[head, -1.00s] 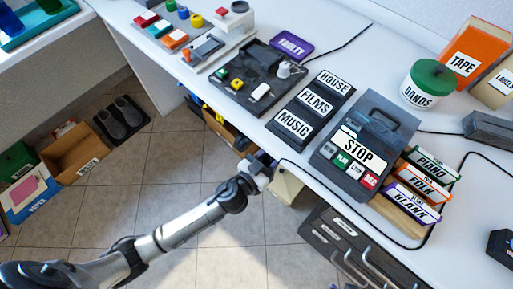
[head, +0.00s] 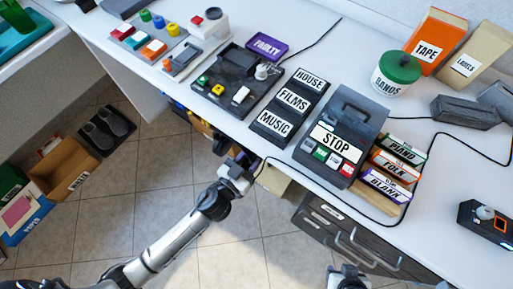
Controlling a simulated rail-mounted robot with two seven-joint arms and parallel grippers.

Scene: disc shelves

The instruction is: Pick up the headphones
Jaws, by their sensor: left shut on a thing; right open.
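My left gripper (head: 243,163) is at the front edge of the desk, below and in front of the dark label rack. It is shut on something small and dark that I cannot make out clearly. A thin black cable (head: 335,196) runs from beside this gripper along the desk front to the right. A dark shape (head: 222,143) shows just under the desk edge, left of the gripper. I cannot tell whether either dark thing is the headphones. My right gripper (head: 346,277) is low at the bottom edge, partly cut off, open and away from the desk.
Drawers (head: 345,235) are below. Open floor (head: 160,215) lies in front.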

